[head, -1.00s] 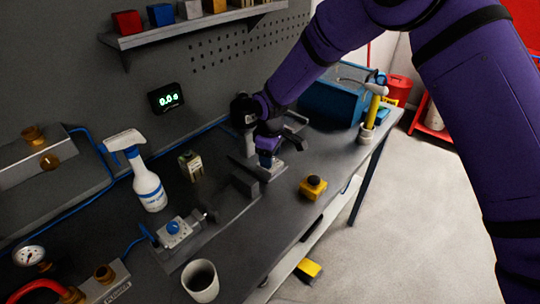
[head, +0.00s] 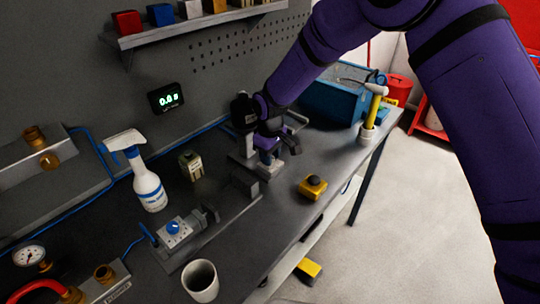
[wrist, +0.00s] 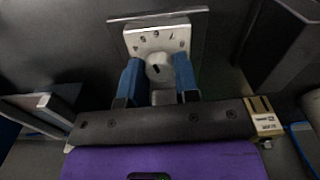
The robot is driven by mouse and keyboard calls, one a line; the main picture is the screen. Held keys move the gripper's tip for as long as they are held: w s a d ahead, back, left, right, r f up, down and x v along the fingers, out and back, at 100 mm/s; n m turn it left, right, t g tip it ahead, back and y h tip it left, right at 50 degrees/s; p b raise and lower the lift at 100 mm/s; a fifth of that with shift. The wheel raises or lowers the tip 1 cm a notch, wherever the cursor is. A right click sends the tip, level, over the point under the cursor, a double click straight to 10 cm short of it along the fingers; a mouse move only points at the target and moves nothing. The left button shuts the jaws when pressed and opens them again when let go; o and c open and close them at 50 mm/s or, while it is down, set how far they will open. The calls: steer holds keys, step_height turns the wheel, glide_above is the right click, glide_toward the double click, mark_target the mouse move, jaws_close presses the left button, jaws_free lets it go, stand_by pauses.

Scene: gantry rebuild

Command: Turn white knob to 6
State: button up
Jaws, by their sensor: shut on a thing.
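The white knob (wrist: 158,69) shows in the wrist view, in front of a pale dial plate (wrist: 146,41) with dark digits along its upper part. The digits are too blurred to read surely. A small dark mark shows on the knob's face. My gripper (wrist: 158,76) has its two blue fingers closed on the knob, one on each side. In the head view my gripper (head: 268,158) is low over the bench, and it hides the knob and dial.
A blue bin (head: 335,100) and a hammer (head: 373,105) stand behind. A display (head: 166,98) hangs on the wall.

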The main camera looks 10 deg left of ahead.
steer(key=shift+m, duration=1.5)
steer(key=o, duration=0.9)
step_height(320, 180, up, 11)
steer(key=shift+f, duration=0.1)
